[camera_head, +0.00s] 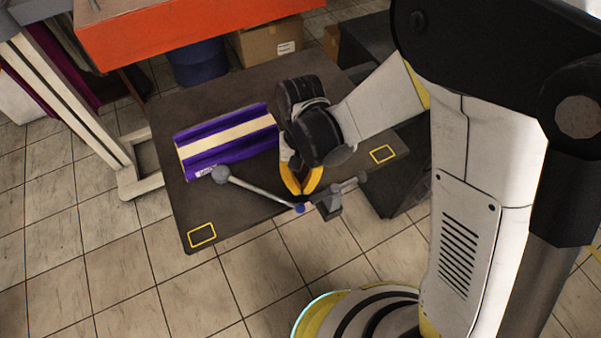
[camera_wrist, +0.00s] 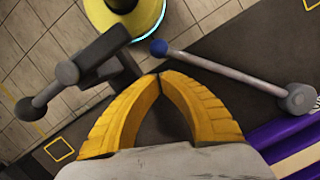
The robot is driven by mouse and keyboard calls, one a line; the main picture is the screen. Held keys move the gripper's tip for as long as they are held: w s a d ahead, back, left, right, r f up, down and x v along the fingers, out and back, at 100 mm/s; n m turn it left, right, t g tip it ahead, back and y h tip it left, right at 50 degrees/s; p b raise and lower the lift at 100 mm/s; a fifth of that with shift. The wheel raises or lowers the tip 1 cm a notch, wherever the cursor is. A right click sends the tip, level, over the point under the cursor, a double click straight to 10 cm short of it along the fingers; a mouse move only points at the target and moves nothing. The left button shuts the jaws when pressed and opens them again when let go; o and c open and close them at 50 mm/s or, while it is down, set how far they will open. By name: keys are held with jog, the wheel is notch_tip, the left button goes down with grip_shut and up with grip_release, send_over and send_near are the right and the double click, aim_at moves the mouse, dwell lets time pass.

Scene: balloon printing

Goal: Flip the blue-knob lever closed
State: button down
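The lever is a grey rod (camera_head: 258,190) running low across the dark table, with a grey ball (camera_head: 220,174) at its left end and a blue knob (camera_head: 299,208) at its right end. In the wrist view the blue knob (camera_wrist: 158,48) sits just beyond my fingertips, and the rod (camera_wrist: 225,72) slopes away to the right. My gripper (camera_head: 303,193) has yellow fingers pointing down beside the knob. In the wrist view the tips of my gripper (camera_wrist: 162,76) meet with nothing between them. Whether a finger touches the knob or rod is unclear.
A grey bracket with a short arm (camera_head: 330,207) stands right of the knob at the table's front edge. A purple and cream block (camera_head: 227,142) lies behind the rod. The dark table (camera_head: 240,225) bears yellow outlined marks. An orange machine (camera_head: 180,28) overhangs the back.

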aim_at(299, 203)
jog(key=shift+s+d+f, duration=0.1)
jog(key=shift+s, duration=0.45)
jog(key=shift+s+a, duration=0.25)
jog(key=shift+s, duration=0.9)
jog(key=shift+w, duration=0.1)
jog(key=w, duration=0.1)
jog(key=w+r, duration=0.1)
jog(key=w, duration=0.1)
jog(key=w+r, duration=0.1)
jog(key=shift+w+a+r+p, duration=0.15)
jog(key=shift+w+a+p, duration=0.05)
jog(key=shift+p, duration=0.15)
jog(key=p+v, duration=0.3)
jog(key=v, duration=0.5)
jog(key=shift+r, duration=0.25)
jog(key=shift+d, duration=0.15)
